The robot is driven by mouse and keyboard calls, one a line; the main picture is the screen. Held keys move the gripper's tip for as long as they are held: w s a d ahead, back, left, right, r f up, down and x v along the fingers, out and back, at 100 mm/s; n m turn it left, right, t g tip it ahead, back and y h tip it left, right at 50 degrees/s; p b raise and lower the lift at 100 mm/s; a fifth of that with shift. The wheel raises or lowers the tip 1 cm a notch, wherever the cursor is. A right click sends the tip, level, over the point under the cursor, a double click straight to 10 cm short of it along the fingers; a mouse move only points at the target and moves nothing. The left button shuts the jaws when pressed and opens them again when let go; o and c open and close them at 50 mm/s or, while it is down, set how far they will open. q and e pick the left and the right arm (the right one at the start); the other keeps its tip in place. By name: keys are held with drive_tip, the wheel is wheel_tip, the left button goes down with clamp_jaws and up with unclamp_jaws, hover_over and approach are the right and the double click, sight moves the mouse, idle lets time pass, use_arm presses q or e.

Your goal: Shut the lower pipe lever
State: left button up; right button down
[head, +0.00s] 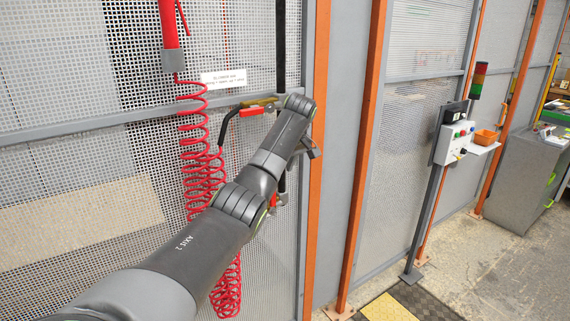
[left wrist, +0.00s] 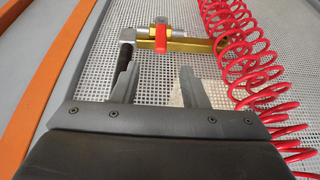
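The pipe carries two red levers in the head view. The upper lever (head: 252,111) sits beside a brass fitting; the lower lever (head: 277,201) is partly hidden behind my left arm. My left gripper (head: 313,152) is in front of the pipe, between the levers' heights, mostly hidden by its wrist. In the left wrist view its two fingers (left wrist: 157,88) are apart with nothing between them. Beyond the tips, a red lever (left wrist: 161,36) stands across a brass valve, apart from the fingers. I cannot tell for sure which lever this is. My right gripper is not in view.
A red coiled hose (head: 196,150) hangs left of the pipe and shows close on the right in the left wrist view (left wrist: 245,60). Perforated mesh panels (head: 75,75) stand behind. An orange post (head: 318,90) is right of the pipe. A control box (head: 453,143) is farther right.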

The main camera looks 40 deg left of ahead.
use_arm(q)
drive_tip(key=shift+b+v, duration=0.35)
drive_tip(key=shift+v, duration=1.4)
